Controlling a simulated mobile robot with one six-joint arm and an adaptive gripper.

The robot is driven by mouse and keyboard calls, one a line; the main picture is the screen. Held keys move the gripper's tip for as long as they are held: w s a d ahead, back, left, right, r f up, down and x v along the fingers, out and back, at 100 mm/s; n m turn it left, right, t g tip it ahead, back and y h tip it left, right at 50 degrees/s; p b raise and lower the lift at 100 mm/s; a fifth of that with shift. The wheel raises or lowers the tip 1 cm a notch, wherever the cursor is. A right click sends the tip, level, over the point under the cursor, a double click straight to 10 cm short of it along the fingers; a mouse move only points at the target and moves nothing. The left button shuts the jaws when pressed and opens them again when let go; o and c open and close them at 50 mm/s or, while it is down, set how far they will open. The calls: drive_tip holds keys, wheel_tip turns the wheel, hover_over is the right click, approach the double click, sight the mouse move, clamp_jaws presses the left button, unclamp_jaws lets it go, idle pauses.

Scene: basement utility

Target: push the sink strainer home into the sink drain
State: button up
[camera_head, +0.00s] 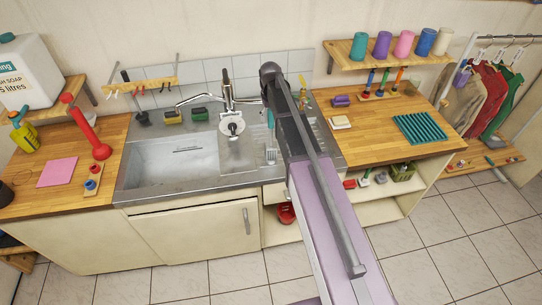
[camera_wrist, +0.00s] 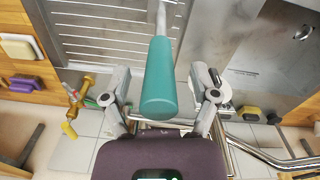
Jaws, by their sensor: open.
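The steel sink's basin (camera_head: 170,165) is left of its ridged drainboard. A pale round piece with a dark centre (camera_head: 231,125) lies below the tap; I cannot tell whether it is the strainer. In the wrist view, a small round metal fitting (camera_wrist: 303,33) shows at the upper right; whether it is the drain or the strainer is unclear. My gripper (camera_wrist: 166,82) is open, its fingers on either side of a teal-handled utensil (camera_wrist: 158,85). Whether they touch it is unclear.
The tap (camera_head: 227,95) stands behind the sink. A red plunger (camera_head: 88,130) and a pink cloth (camera_head: 57,172) are on the left worktop. A teal ridged mat (camera_head: 420,128) lies on the right worktop. Sponges (camera_head: 200,113) sit behind the basin.

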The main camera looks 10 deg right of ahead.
drive_tip(key=shift+f+b, duration=0.5)
drive_tip(key=shift+f, duration=0.25)
clamp_jaws()
